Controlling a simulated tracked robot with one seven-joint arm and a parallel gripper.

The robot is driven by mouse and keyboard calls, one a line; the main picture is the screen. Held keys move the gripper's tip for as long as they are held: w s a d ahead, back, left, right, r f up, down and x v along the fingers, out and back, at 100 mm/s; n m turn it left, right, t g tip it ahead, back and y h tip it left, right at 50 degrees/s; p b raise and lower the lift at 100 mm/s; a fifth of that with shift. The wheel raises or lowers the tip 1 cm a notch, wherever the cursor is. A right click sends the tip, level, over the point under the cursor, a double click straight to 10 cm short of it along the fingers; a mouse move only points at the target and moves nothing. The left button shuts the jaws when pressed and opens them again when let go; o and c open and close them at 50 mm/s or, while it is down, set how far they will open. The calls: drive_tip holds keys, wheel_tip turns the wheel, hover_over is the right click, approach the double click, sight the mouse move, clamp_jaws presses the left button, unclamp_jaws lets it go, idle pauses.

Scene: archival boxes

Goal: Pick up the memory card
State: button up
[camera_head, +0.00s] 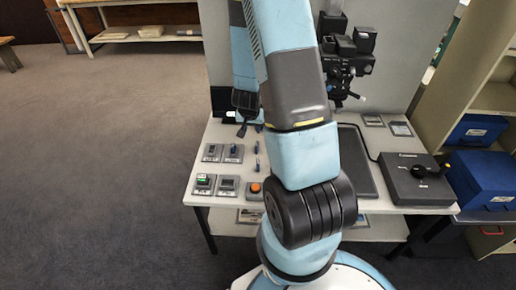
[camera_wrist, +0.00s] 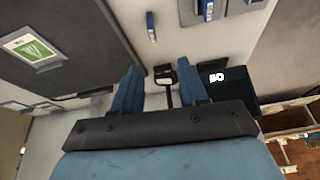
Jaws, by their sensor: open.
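My gripper (camera_wrist: 160,80) is open, with its two blue fingers apart and nothing held between them. In the head view my gripper (camera_head: 246,108) is over the back left of the table, partly behind my arm. A flat white-edged piece with a green label (camera_wrist: 33,49) lies on the dark mat (camera_wrist: 75,25) at the left of the wrist view; it may be the memory card, but I cannot tell. My arm hides its place in the head view.
The table (camera_head: 215,135) bears several small grey trays (camera_head: 228,185) at left and an orange button (camera_head: 255,187). A black box with a knob (camera_head: 412,180) stands at right, beside blue boxes (camera_head: 482,180). A black screen (camera_wrist: 225,85) and a dark stemmed thing (camera_wrist: 166,74) are near my fingers.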

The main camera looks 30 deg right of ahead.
sight(257, 144)
drive_tip(key=x, duration=0.6)
drive_tip(key=s+x, duration=0.1)
drive_tip(key=x, duration=0.2)
drive_tip(key=shift+w+d+f, duration=0.1)
drive_tip(key=shift+d+f, duration=0.2)
drive_tip(key=shift+s+x, duration=0.15)
drive_tip(key=shift+x, duration=1.25)
drive_tip(key=shift+s+x, duration=0.15)
drive_tip(key=shift+x, duration=1.25)
drive_tip(key=shift+d, duration=0.15)
clamp_jaws()
